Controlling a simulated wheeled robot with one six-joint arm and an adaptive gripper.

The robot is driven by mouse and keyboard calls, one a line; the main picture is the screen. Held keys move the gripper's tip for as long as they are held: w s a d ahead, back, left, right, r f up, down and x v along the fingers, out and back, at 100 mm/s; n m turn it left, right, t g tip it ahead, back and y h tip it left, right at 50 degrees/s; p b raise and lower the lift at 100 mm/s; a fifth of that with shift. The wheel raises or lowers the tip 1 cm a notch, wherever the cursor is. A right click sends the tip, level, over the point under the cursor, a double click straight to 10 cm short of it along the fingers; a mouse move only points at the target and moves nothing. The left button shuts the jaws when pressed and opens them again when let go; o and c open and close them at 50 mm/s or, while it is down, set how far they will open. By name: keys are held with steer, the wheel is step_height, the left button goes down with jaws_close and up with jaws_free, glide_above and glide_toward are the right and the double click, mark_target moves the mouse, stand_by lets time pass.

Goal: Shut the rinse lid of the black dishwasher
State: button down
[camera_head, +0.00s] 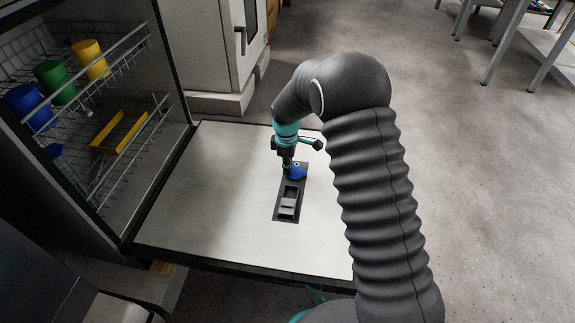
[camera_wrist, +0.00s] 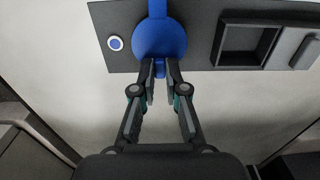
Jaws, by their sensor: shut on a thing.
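The black dishwasher's door (camera_head: 190,215) lies folded down flat, with a dark dispenser panel (camera_head: 276,213) set in its inner face. The blue rinse lid (camera_head: 298,174) is at the far end of this panel. In the wrist view the lid (camera_wrist: 160,38) is a round blue disc with a strip running to the top edge and a small tab at the bottom. My gripper (camera_head: 288,174) points down at the lid. In the wrist view my fingertips (camera_wrist: 160,69) are closed around the small tab. I cannot tell how far the lid is tilted.
A square recess (camera_wrist: 251,44) and a grey sliding cover (camera_wrist: 298,48) are beside the lid. The racks (camera_head: 125,60) hold yellow, green and blue cups and a yellow tray (camera_head: 119,131). A white cabinet (camera_head: 218,50) stands behind. Open floor (camera_head: 480,180) lies right.

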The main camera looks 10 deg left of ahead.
stand_by(0.3)
steer(key=c, duration=1.2)
jaws_free()
step_height(320, 180, up, 12)
steer(key=shift+a, duration=0.15)
